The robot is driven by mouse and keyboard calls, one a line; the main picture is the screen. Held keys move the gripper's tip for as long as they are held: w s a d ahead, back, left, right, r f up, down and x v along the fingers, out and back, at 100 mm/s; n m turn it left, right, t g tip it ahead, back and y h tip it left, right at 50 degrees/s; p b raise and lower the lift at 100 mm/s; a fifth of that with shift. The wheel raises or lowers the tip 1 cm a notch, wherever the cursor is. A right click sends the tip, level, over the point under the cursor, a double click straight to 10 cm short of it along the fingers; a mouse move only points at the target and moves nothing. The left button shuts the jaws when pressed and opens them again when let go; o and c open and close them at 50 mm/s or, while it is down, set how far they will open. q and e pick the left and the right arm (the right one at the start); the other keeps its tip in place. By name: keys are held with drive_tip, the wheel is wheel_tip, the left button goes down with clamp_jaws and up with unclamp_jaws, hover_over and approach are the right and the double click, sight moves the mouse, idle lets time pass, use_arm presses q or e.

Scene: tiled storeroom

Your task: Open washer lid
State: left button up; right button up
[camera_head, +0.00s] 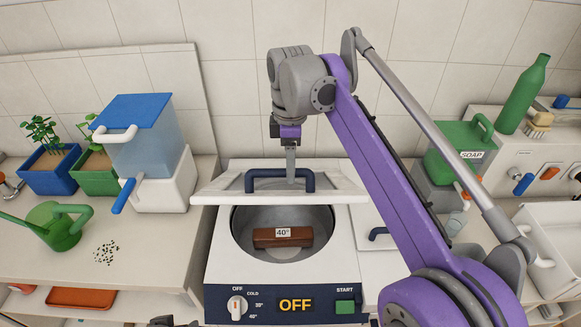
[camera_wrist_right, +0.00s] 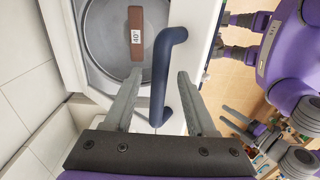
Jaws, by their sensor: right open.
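The washer (camera_head: 215,262) is white with a dark blue front panel. Its white lid (camera_head: 335,187) stands partly raised at the back, above the open round drum (camera_head: 322,216). The lid has a dark blue bar handle (camera_head: 262,174). My right gripper (camera_head: 291,178) points down at the handle. In the right wrist view my right gripper (camera_wrist_right: 156,85) is open, with one finger on each side of the handle (camera_wrist_right: 158,75); I see gaps beside the bar. A small dark grey part (camera_head: 165,321) at the bottom edge may be my left gripper; its jaws cannot be made out.
A brown block marked 40° (camera_head: 283,240) lies in the drum. A blue-lidded container (camera_head: 145,140) and a green watering can (camera_head: 58,226) stand left. A green soap dispenser (camera_head: 455,150) stands right. My right arm crosses over the right side of the washer.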

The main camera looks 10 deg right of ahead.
drive_tip(key=shift+f, duration=0.25)
clamp_jaws()
drive_tip(key=shift+r, duration=0.1)
idle(1.2)
